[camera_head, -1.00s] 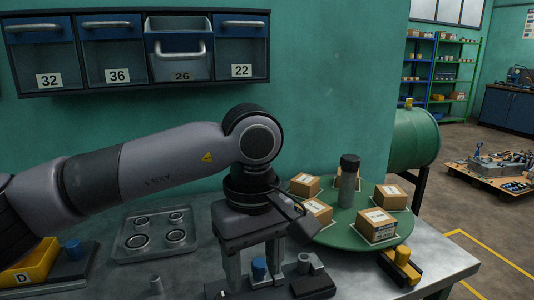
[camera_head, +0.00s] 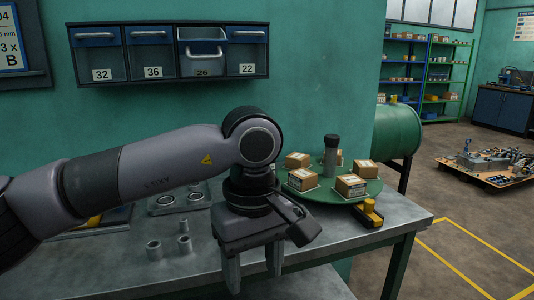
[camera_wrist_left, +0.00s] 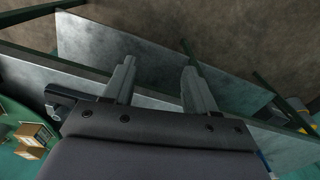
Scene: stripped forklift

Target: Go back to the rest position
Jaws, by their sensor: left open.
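My left gripper (camera_head: 254,270) hangs in front of the workbench's front edge in the head view, pointing down. Its two fingers are apart with nothing between them. In the left wrist view the open fingers (camera_wrist_left: 158,85) point over a grey metal surface and the brown floor. My left arm reaches in from the left across the bench. My right gripper is in neither view.
The metal workbench (camera_head: 400,228) carries a green turntable (camera_head: 325,192) with several cardboard boxes, a tray with rings (camera_head: 180,200), grey cylinders (camera_head: 154,249) and a yellow-black block (camera_head: 368,212). Drawers hang on the wall.

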